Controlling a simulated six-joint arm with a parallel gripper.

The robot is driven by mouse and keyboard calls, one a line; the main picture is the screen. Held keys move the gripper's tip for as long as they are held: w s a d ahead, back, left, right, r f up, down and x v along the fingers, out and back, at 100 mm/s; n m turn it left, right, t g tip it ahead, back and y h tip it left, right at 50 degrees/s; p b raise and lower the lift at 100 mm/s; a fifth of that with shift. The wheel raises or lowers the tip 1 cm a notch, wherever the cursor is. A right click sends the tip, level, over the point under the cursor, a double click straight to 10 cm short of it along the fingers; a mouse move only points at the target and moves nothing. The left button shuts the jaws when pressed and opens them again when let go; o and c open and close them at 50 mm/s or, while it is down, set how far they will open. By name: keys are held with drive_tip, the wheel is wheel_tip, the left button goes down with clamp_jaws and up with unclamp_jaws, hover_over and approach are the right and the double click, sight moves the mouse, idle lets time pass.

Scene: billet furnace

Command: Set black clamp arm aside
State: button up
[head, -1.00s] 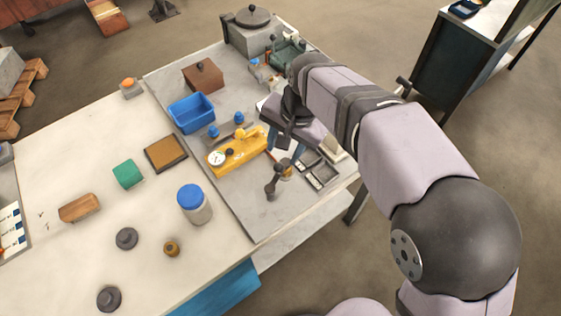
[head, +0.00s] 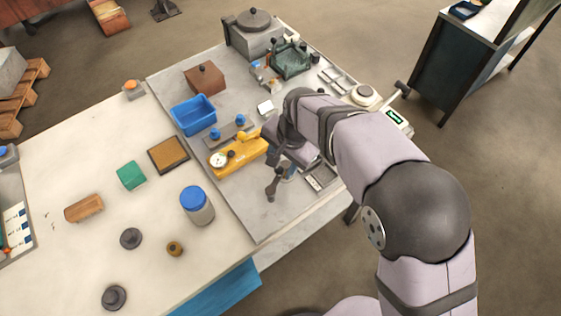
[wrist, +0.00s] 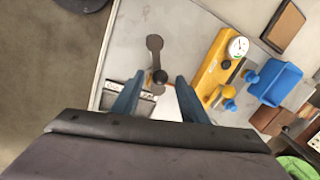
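The black clamp arm (head: 273,184) is a dark grey bar with round ends and a black ball knob. It lies on the grey work mat near its front edge, beside the yellow gauge fixture. In the wrist view the clamp arm (wrist: 155,48) is ahead of my gripper (wrist: 159,80). The two blue fingers are apart, with the knob showing between their tips and nothing held. In the head view my wrist hides most of the gripper, just right of the clamp arm. I cannot tell the height left between the fingertips and the knob.
The yellow fixture (head: 238,155) with a dial stands close by, with a blue bin (head: 193,114) behind it. A blue-lidded jar (head: 196,204) stands to the left. Bare mat lies in front of the clamp arm.

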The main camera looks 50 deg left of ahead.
drive_tip(key=shift+a+f, duration=0.1)
drive_tip(key=shift+f, duration=0.4)
clamp_jaws()
drive_tip(key=shift+s, duration=0.1)
drive_tip(key=s+a+n+g+h, duration=0.1)
drive_tip(key=s+n, duration=0.4)
drive_tip(key=n, duration=1.1)
drive_tip(key=shift+s+a+g+h+p, duration=0.35)
drive_tip(key=shift+a+h, duration=0.35)
drive_tip(key=shift+a, duration=0.4)
drive_tip(key=shift+w, duration=0.1)
